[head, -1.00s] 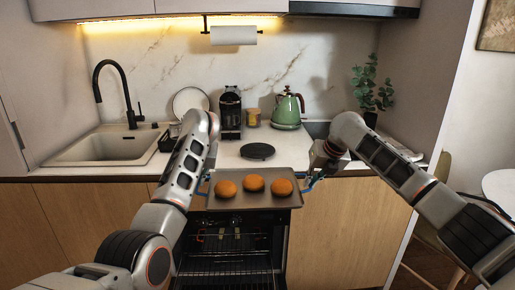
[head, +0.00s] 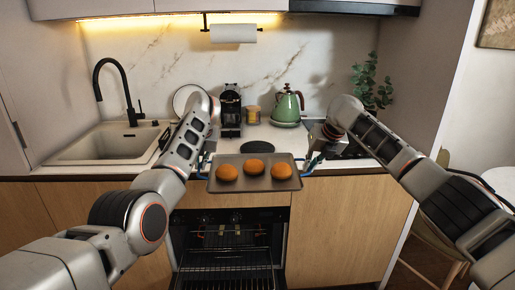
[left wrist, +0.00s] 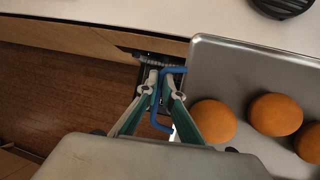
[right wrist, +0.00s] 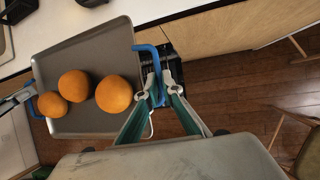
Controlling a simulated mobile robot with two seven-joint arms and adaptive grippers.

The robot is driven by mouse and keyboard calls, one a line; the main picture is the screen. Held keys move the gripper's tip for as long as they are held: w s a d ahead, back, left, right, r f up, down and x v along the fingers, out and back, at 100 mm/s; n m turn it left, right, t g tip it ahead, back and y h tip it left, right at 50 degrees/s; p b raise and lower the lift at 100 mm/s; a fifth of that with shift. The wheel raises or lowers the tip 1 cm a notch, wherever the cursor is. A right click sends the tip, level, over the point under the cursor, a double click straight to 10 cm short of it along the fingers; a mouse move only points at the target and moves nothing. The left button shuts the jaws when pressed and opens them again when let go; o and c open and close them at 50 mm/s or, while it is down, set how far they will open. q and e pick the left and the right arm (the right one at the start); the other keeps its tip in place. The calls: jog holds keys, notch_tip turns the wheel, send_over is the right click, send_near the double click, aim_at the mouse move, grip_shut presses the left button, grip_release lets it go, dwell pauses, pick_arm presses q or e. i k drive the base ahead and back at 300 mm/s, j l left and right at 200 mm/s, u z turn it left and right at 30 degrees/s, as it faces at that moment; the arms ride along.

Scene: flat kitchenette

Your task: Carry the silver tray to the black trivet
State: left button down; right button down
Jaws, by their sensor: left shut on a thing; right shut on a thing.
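The silver tray (head: 240,187) is held level in front of the counter edge, above the open oven, with three orange-brown buns (head: 254,166) on it. My left gripper (left wrist: 160,88) is shut on the blue handle (left wrist: 175,70) at the tray's left end. My right gripper (right wrist: 158,88) is shut on the blue handle (right wrist: 148,48) at the right end. The black trivet (left wrist: 283,6) lies on the counter just beyond the tray's far edge. In the head view the trivet (head: 256,147) is partly hidden behind the tray.
The oven (head: 230,245) is open below the tray, with its racks showing. A green kettle (head: 287,107), a coffee machine (head: 230,110) and a yellow jar (head: 253,115) stand farther back. The sink (head: 110,146) is at left, and a plant (head: 370,85) is at right.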

aim_at(256, 147)
jog(key=i, duration=0.95)
